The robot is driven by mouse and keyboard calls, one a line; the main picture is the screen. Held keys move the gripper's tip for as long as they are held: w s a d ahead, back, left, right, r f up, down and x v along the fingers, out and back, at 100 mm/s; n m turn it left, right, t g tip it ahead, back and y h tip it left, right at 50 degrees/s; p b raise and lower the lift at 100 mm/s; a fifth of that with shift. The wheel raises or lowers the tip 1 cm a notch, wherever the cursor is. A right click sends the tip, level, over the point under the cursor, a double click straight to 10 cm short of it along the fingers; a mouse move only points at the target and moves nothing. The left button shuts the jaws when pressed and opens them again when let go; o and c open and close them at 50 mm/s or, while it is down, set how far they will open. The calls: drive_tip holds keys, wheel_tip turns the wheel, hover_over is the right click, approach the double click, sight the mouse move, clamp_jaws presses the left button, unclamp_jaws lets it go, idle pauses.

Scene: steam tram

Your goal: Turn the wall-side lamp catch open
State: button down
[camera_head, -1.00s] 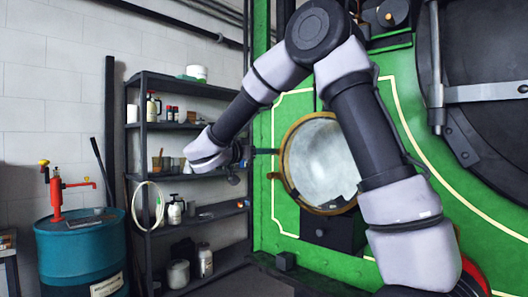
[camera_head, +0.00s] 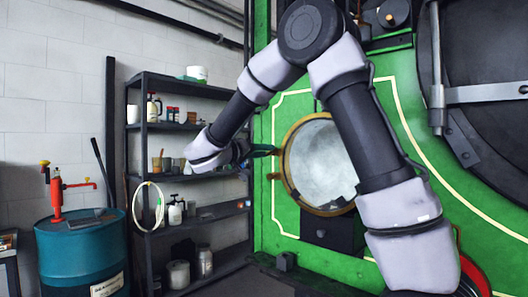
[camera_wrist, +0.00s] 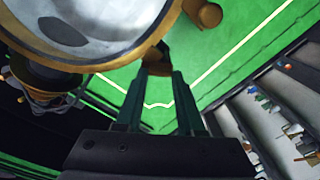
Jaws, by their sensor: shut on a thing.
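The lamp (camera_head: 322,165) is a round pale lens in a brass rim, mounted on the green front of the tram. It also fills the upper left of the wrist view (camera_wrist: 95,25). The lamp catch (camera_wrist: 157,62) is a small brass piece at the rim on the shelf side. My gripper (camera_head: 276,151) reaches it from the left; in the wrist view my two fingers (camera_wrist: 157,74) are shut on the catch. The fingers partly cover it, so its exact angle is hard to tell.
A second brass knob (camera_wrist: 202,13) sticks out near the lamp. A dark shelf rack (camera_head: 146,200) with bottles and jars stands close behind my wrist. A blue drum (camera_head: 82,258) with a red pump (camera_head: 57,194) stands at left. A dark block (camera_head: 330,234) sits under the lamp.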

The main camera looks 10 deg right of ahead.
drive_tip(key=n, duration=1)
drive_tip(key=shift+w+a, duration=0.1)
drive_tip(key=shift+w, duration=0.05)
drive_tip(key=shift+n, duration=0.5)
drive_tip(key=c, duration=0.5)
unclamp_jaws()
drive_tip(key=v, duration=1)
drive_tip(key=shift+s+a, duration=0.2)
drive_tip(key=shift+a, duration=0.1)
